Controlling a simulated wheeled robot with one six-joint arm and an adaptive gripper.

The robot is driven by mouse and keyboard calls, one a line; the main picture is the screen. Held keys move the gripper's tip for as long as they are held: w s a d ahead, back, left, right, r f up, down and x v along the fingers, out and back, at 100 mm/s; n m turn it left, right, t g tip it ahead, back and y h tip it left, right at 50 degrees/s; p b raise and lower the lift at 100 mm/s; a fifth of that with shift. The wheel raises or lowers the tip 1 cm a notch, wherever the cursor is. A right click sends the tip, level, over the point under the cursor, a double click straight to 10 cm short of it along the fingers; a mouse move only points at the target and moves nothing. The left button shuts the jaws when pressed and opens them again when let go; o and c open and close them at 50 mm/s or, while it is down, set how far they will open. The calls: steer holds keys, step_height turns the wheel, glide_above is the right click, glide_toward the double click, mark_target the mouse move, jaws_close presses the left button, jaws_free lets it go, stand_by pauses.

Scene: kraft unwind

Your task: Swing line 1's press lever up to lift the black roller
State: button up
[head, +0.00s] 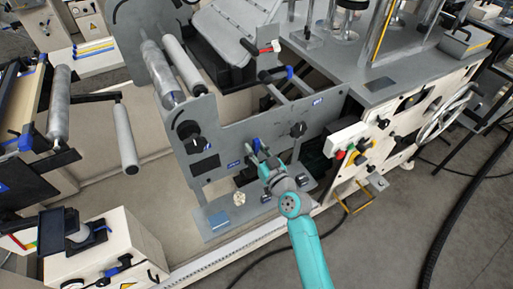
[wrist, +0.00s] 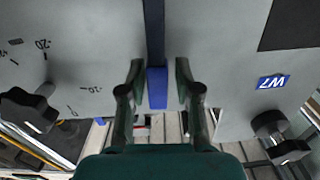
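The press lever, a dark bar with a blue grip end (wrist: 157,90), runs down from the top of the wrist view against the grey machine plate (wrist: 100,45). My gripper (wrist: 159,68) is open, with one finger on each side of the lever and visible gaps between. In the head view my gripper (head: 262,164) is at the lower part of the grey plate, and the lever's blue end (head: 256,144) shows just beside the fingers. I cannot clearly pick out the black roller in either view.
Black knobs (wrist: 28,108) (wrist: 278,135) stand out on both sides of my gripper. Other levers with blue (head: 290,72) and red (head: 276,46) ends are higher up. A black cable lies on the floor at right.

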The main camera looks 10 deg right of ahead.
stand_by(0.3)
steer(key=v, duration=1.2)
stand_by(0.3)
